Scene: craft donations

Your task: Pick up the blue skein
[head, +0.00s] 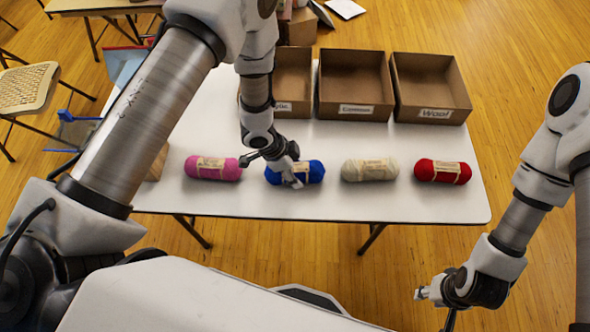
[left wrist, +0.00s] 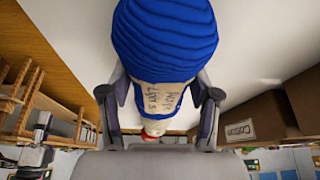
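The blue skein (head: 312,172) lies on the white table between the pink skein (head: 213,168) and the cream skein (head: 369,169). My left gripper (head: 291,176) is down at the blue skein, with one finger in front of its label and the other hidden behind it. In the left wrist view, the blue skein (left wrist: 166,38) fills the space between the two fingers of my left gripper (left wrist: 162,95). No clear gap shows, but I cannot tell if they press on it. My right gripper (head: 424,293) is away from the table at lower right, too small to read.
A red skein (head: 443,171) lies at the right of the row. Three open cardboard boxes stand behind, including the middle box (head: 355,108) and the right box (head: 435,115). The table (head: 400,205) is clear along its front edge.

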